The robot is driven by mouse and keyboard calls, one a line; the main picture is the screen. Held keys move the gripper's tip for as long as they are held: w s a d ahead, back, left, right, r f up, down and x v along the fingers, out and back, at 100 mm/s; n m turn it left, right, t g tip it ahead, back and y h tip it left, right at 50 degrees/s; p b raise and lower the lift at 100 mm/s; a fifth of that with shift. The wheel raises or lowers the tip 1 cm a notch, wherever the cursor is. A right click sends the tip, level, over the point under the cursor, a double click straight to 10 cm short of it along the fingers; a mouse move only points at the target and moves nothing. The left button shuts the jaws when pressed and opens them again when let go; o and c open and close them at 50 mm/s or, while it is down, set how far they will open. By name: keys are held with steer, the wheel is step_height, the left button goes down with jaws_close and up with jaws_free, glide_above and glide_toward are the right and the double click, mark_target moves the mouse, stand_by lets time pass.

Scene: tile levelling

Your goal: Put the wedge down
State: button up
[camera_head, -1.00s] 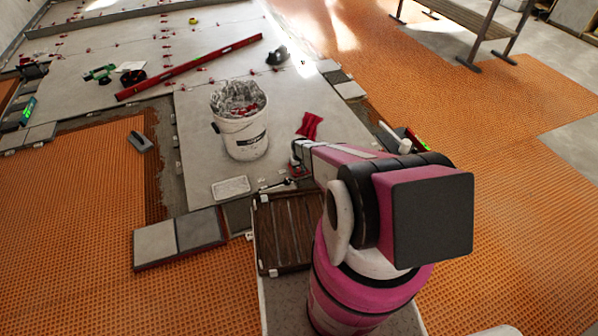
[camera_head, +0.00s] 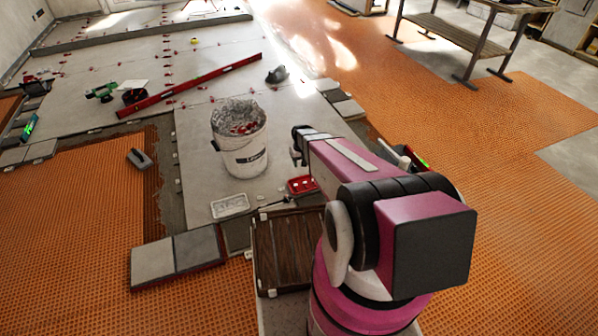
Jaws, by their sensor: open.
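My gripper (camera_head: 297,160) is open at the end of my pink arm, to the right of the white bucket. It appears to be above the floor tiles, and its fingers are small and partly hidden by the arm. A small red tray (camera_head: 302,185) lies on the tiles just below it in the picture, with small pale bits in it. I cannot pick out a single wedge at the gripper or on the tiles beneath it. Small red pieces (camera_head: 168,72) stand along the tile joints at the back.
The bucket (camera_head: 243,160) holds greyish and red pieces. A white tray (camera_head: 230,205) and a dark brown slatted crate (camera_head: 285,245) are nearby. A long red level (camera_head: 190,85) lies behind, with a trowel (camera_head: 138,158) at left. Bare tile lies around the bucket.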

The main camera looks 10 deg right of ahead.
steer(key=s+r, duration=0.9)
steer(key=r, duration=0.2)
steer(key=s+r+m, duration=0.1)
steer(key=s+r, duration=0.8)
steer(key=r, duration=0.3)
steer(key=shift+s+r, duration=0.3)
steer(key=shift+s, duration=0.05)
